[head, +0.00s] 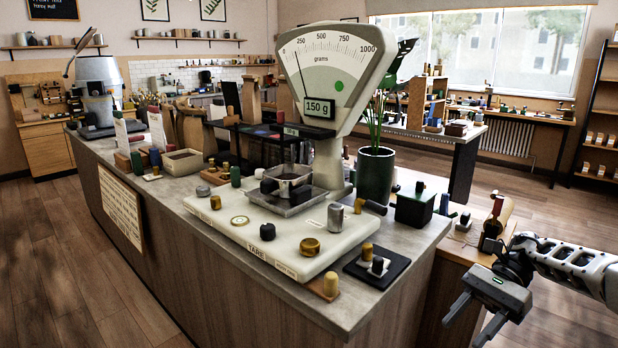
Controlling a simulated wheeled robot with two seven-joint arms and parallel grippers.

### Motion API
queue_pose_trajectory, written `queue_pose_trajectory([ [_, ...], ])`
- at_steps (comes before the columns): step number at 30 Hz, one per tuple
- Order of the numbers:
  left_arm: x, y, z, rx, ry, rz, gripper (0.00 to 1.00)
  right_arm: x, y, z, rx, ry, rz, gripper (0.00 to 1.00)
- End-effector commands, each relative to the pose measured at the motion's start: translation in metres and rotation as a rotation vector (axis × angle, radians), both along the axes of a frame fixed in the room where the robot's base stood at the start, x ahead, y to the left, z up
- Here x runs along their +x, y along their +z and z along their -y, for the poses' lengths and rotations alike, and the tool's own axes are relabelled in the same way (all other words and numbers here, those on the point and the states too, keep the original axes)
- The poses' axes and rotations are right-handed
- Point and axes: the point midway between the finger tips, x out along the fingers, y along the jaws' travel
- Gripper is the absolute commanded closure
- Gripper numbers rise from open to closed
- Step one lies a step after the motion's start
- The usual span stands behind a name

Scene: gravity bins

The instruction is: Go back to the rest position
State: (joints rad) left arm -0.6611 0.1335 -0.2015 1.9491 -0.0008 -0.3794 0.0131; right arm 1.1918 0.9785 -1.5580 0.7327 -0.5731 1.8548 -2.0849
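My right gripper (468,322) is at the lower right, off the counter's right side and over the floor. Its two fingers are apart and nothing shows between them. My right arm comes in from the right edge. My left gripper is not in view. The white dial scale (335,70) stands on the counter, and its display reads 150 g. A metal tray (285,203) on its base holds a small metal cup with dark pieces.
The counter (200,235) carries small weights, a brass ring (310,247), a black pad (390,262) and a dark green plant pot (375,175). A lower wooden surface with small items lies between the counter and my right gripper. Wooden floor (45,270) is open at the left.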

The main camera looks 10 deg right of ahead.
Motion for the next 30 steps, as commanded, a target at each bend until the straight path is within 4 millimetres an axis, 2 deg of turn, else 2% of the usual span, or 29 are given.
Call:
queue_pose_trajectory([
  [3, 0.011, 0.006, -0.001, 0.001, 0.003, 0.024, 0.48, 0.006, -0.022, -0.032, 0.025, -0.043, -0.052, 0.54],
  [7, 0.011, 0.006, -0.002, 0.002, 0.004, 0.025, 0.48, 0.012, -0.045, -0.075, 0.061, -0.11, -0.128, 0.54],
  [11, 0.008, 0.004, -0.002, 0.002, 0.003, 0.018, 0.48, 0.013, -0.074, -0.139, 0.134, -0.218, -0.261, 0.54],
  [14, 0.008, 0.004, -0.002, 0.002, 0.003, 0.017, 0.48, 0.008, -0.095, -0.208, 0.234, -0.358, -0.454, 0.54],
  [15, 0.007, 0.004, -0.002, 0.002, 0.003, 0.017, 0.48, 0.004, -0.101, -0.239, 0.29, -0.432, -0.564, 0.54],
  [18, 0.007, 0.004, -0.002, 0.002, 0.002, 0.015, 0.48, -0.003, -0.108, -0.299, 0.436, -0.633, -0.884, 0.54],
  [21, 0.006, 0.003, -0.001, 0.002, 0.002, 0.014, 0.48, -0.008, -0.111, -0.334, 0.59, -0.837, -1.254, 0.54],
  [23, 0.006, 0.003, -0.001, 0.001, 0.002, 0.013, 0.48, -0.011, -0.114, -0.343, 0.689, -0.956, -1.495, 0.54],
  [25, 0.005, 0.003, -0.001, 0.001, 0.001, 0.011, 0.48, -0.016, -0.121, -0.342, 0.812, -1.093, -1.787, 0.54],
  [28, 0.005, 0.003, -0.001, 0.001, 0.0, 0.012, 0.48, -0.031, -0.142, -0.322, 1.01, -1.276, -2.211, 0.54],
  [30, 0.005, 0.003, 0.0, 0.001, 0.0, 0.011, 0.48, -0.049, -0.16, -0.301, 1.164, -1.387, -2.482, 0.54],
])
